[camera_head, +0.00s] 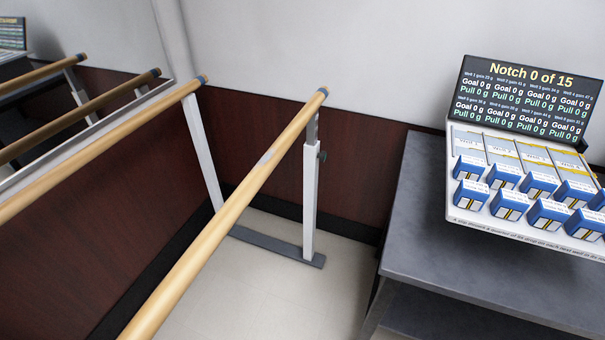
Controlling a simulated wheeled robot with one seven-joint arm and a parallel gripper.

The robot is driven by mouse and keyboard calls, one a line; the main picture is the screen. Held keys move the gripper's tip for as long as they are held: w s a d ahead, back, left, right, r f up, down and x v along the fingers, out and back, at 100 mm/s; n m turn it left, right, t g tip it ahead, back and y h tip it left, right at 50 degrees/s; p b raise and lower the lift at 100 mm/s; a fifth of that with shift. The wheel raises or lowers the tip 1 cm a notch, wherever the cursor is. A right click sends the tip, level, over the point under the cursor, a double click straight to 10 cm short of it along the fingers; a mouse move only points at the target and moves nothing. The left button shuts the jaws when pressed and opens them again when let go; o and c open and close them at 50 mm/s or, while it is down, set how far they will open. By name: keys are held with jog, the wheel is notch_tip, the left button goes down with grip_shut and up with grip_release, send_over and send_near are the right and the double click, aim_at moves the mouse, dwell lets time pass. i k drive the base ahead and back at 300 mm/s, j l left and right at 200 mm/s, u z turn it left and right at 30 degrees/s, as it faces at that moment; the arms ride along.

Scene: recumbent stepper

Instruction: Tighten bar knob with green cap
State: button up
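Two wooden parallel bars run away from me in the head view. The nearer bar (225,217) spans the middle and ends at a grey metal post (310,190). A small dark knob (322,156) sticks out from the right side of this post, just below where the inner tube enters it. I see no green cap on it at this size. The farther bar (110,146) rests on a second light post (202,155), where I see no knob. My gripper is not in view.
A grey table (420,220) stands at the right, close to the nearer post. On it is a tilted board (465,212) with several blue and white boxes and a dark screen (525,98). A wall mirror is at the left. Tiled floor (275,290) is open between bar and table.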

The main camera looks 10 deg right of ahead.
aim_at(323, 156)
jog(key=i+j+z, duration=0.65)
jog(key=i+j, duration=0.2)
jog(key=i+j+z, duration=0.3)
jog(key=j, duration=0.3)
